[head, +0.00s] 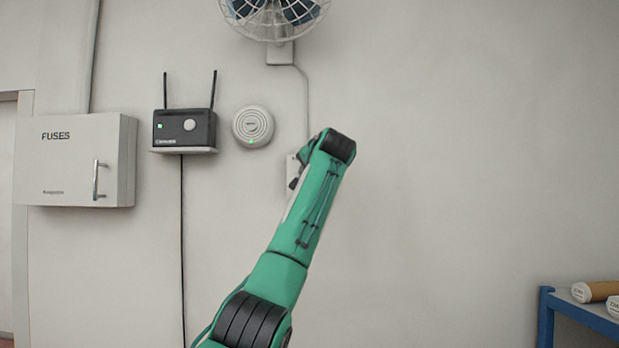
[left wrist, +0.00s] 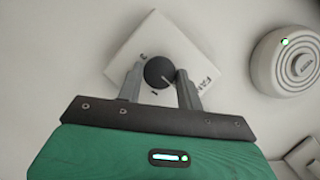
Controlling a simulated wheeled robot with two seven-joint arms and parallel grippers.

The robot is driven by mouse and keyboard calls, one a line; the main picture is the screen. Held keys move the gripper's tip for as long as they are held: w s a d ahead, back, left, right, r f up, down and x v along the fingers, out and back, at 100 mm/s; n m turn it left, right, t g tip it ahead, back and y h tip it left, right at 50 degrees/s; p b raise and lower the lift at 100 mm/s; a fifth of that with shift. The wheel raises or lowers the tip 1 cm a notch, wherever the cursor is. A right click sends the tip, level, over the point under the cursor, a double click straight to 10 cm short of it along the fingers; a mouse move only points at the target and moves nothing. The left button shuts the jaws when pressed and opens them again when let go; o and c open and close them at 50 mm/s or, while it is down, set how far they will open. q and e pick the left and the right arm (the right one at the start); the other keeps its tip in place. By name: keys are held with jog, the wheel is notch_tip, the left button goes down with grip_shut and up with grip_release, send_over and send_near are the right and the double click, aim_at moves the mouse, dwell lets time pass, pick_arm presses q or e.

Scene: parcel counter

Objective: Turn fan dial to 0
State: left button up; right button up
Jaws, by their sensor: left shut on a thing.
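The fan dial is a round black knob (left wrist: 158,70) on a white wall plate (left wrist: 166,38) marked "FAN" with small numerals. In the left wrist view the plate looks tilted, and a pale line on the knob points to the lower right, toward the "FAN" lettering. My left gripper (left wrist: 159,80) is shut on the knob, one grey finger on each side. In the head view the plate (head: 291,175) is mostly hidden behind my green left arm, and the fingers cannot be made out. My right gripper is in neither view.
A caged fan (head: 275,12) hangs above. A round white detector (head: 253,126), also in the left wrist view (left wrist: 290,62), a black router (head: 184,128) and a fuse box (head: 75,160) are left of the plate. A blue shelf (head: 546,318) stands lower right. The right wall is bare.

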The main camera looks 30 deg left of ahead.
pick_arm(q)
jog(key=shift+f, duration=0.2)
jog(key=o, duration=1)
jog(key=shift+a+r, duration=0.1)
jog(key=shift+b+v, duration=3.5)
jog(key=shift+v, duration=3.45)
